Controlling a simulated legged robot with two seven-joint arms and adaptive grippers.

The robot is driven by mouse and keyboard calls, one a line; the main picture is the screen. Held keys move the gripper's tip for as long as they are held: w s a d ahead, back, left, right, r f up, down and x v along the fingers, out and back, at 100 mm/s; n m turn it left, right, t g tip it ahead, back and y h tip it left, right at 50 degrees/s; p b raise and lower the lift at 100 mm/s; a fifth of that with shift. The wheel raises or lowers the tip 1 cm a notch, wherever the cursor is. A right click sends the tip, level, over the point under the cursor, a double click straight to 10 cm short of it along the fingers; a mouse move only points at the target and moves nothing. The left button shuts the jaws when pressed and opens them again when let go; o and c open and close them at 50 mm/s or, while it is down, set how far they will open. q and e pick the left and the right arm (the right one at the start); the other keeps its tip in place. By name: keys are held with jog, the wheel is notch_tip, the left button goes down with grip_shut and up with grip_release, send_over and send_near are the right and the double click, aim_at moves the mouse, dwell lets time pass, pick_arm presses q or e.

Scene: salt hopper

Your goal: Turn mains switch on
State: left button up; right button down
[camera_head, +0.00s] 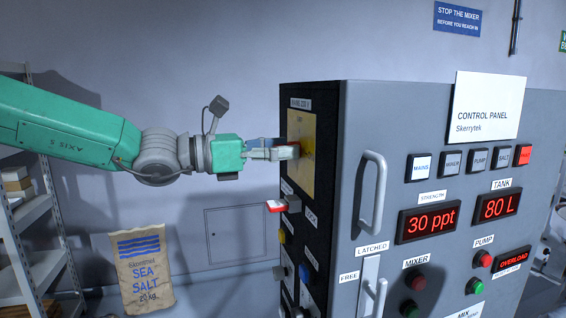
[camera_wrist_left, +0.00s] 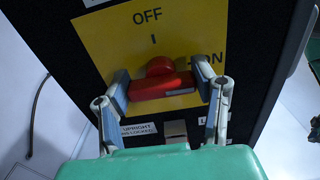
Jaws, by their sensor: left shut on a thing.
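The mains switch is a red rotary handle (camera_wrist_left: 160,84) on a yellow plate (camera_wrist_left: 112,42) marked OFF at the top and ON at the right. In the wrist view the handle lies almost level, with a pale mark near its right end beneath the ON label. My left gripper (camera_wrist_left: 168,92) is shut on the handle, with a finger at each end. In the head view the left gripper (camera_head: 284,152) reaches the yellow plate (camera_head: 303,135) on the cabinet's left side. The fingers mostly hide the handle there. My right gripper is not in view.
The dark cabinet (camera_head: 335,125) carries a red-and-white lever (camera_head: 276,206) and several knobs below the plate. Its front has a grey handle (camera_head: 372,190) and lit displays, one reading OVERLOAD (camera_head: 513,260). A sea salt sack (camera_head: 141,270) and shelving (camera_head: 28,212) stand at left.

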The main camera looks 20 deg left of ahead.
pick_arm(q)
jog(key=shift+a, duration=0.1)
jog(key=o, duration=1.2)
jog(key=shift+c, duration=0.2)
jog(key=shift+w+a, duration=0.1)
jog(key=shift+a, duration=0.05)
jog(key=v, duration=1.2)
